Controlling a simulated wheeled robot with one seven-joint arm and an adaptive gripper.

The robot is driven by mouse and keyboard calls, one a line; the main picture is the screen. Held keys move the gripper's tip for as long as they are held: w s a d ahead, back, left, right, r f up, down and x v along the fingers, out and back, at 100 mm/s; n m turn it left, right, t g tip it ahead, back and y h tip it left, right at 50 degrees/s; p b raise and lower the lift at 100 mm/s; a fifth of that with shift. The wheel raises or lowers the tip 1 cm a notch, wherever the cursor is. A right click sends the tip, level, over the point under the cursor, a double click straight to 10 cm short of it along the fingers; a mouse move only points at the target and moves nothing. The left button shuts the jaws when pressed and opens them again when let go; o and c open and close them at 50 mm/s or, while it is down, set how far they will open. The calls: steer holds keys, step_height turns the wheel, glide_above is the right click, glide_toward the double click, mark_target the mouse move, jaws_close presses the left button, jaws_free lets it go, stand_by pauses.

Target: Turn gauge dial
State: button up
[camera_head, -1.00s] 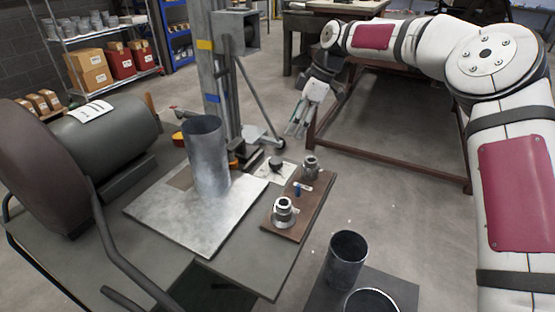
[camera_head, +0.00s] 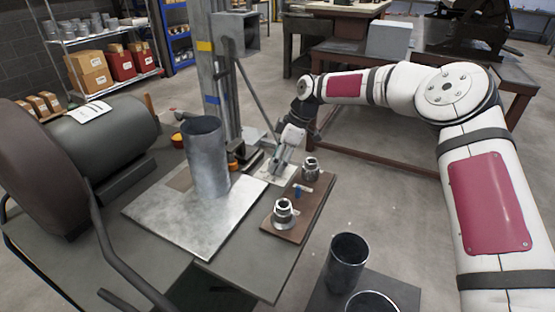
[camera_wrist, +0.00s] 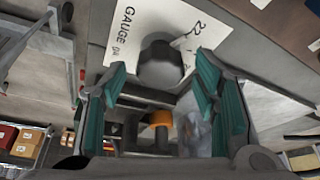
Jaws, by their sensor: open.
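The gauge dial is a dark round knob (camera_wrist: 161,62) on a white card (camera_wrist: 117,30) lettered "GAUGE", seen at the top middle of the wrist view. In the head view part of the card (camera_head: 262,170) shows at the table's back right corner; my gripper hides the knob there. My gripper (camera_head: 277,169) hangs over the card, pointing down. In the wrist view its two teal-padded fingers (camera_wrist: 162,72) stand apart, with the knob between and beyond their tips. I cannot tell whether they touch it.
A tall metal cylinder (camera_head: 206,158) stands on a sheet (camera_head: 160,215) left of my gripper. A wooden board (camera_head: 312,205) with two metal fittings (camera_head: 283,212) lies close on the right. A grey column (camera_head: 213,80) rises just behind. An orange item (camera_wrist: 160,118) shows below the knob.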

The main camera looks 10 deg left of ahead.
steer(key=c, duration=1.1)
